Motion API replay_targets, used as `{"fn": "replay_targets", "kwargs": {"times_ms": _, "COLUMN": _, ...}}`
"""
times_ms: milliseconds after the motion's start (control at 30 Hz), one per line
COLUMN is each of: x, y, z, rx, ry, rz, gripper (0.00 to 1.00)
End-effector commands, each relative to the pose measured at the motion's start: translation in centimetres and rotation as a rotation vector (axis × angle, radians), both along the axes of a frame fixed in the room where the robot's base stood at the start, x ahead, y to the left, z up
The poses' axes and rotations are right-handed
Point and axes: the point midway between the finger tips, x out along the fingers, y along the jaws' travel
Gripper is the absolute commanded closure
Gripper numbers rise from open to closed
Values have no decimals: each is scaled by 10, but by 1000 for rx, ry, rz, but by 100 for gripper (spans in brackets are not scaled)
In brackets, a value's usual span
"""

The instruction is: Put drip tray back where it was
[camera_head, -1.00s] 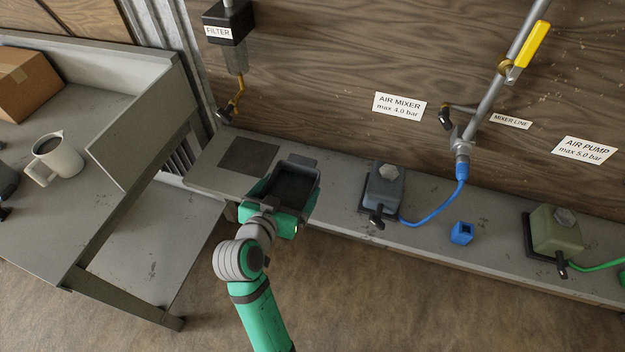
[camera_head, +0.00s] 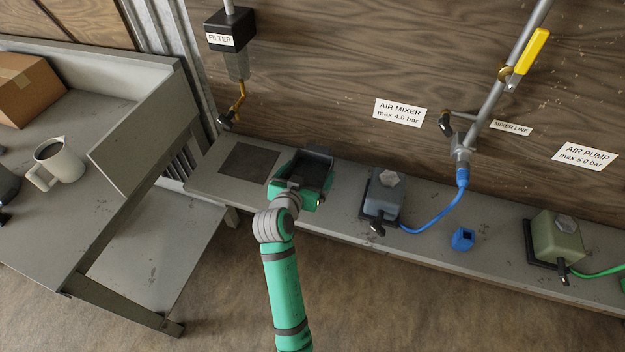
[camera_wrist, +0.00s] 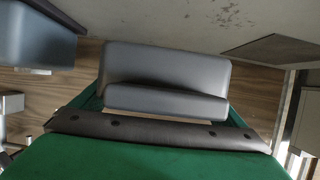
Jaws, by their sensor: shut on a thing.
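A dark square patch (camera_head: 248,160) lies bare on the bench, left of the tray and below the filter (camera_head: 232,45). The patch also shows at the right of the wrist view (camera_wrist: 275,50).
The air mixer unit (camera_head: 384,194) with its blue hose stands close to the tray's right. A grey desk (camera_head: 120,235) with a mug (camera_head: 62,163) stands left.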

Motion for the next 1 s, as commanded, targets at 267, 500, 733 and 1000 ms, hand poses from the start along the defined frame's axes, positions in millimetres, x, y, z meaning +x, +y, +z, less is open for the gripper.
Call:
{"fn": "replay_targets", "kwargs": {"times_ms": 267, "x": 12, "y": -8, "z": -16, "rx": 0, "ry": -3, "rz": 2, "gripper": 53}}
{"fn": "replay_targets", "kwargs": {"times_ms": 500, "x": 18, "y": -12, "z": -39, "rx": 0, "ry": 0, "rz": 2, "gripper": 53}}
{"fn": "replay_targets", "kwargs": {"times_ms": 733, "x": 18, "y": -12, "z": -56, "rx": 1, "ry": -3, "rz": 1, "gripper": 53}}
{"fn": "replay_targets", "kwargs": {"times_ms": 1000, "x": 18, "y": -12, "z": -57, "rx": 1, "ry": -3, "rz": 1, "gripper": 53}}
